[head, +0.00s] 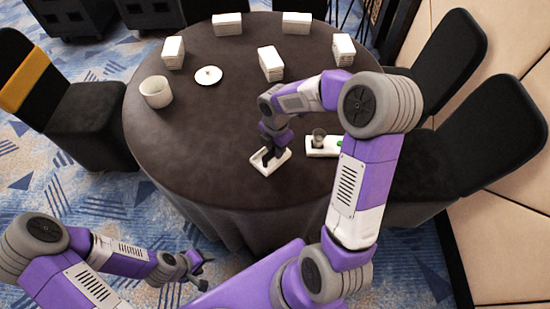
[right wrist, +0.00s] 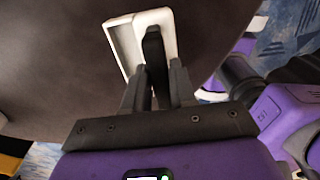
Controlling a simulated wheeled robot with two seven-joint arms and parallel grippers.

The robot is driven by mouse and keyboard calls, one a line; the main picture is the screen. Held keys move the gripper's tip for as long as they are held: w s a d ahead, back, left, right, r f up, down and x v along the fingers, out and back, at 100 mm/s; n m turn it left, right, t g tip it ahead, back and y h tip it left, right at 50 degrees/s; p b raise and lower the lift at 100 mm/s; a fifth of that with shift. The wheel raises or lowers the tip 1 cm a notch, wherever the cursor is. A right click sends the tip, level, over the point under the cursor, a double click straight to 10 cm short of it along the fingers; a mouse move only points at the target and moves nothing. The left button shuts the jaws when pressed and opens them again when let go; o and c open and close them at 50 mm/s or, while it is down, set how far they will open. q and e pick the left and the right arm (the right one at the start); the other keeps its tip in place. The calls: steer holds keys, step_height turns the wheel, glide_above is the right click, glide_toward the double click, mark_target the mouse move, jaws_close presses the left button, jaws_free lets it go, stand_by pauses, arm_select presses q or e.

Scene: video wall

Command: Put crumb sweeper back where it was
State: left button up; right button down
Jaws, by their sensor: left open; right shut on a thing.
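My right gripper (head: 269,151) is over the near part of the round dark table. In the right wrist view its fingers (right wrist: 157,80) are shut on a slim black piece, which I take to be the crumb sweeper (right wrist: 154,48). A white shallow tray or holder (head: 283,156) is right at the fingertips, and its white rim (right wrist: 118,47) also shows in the right wrist view. The black piece overlaps the tray; I cannot tell whether it rests in it or hovers above. My left gripper (head: 190,270) is open and empty, away from the table at the lower left.
A white tray (head: 313,152) with a glass (head: 319,138) and a small green thing stands just right. A white pot (head: 156,92), a small plate (head: 208,75) and several white stacks (head: 271,64) stand farther back. Dark chairs (head: 90,125) surround the table. The left-front tabletop is clear.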

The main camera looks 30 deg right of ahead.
steer(key=shift+f+b, duration=0.65)
steer(key=shift+f, duration=1.55)
steer(key=shift+f, duration=0.2)
steer(key=c, duration=0.9)
jaws_free()
steer(key=shift+r, duration=0.15)
step_height(320, 180, up, 12)
steer(key=p, duration=0.3)
steer(key=shift+r+p, duration=0.1)
steer(key=shift+p, duration=0.25)
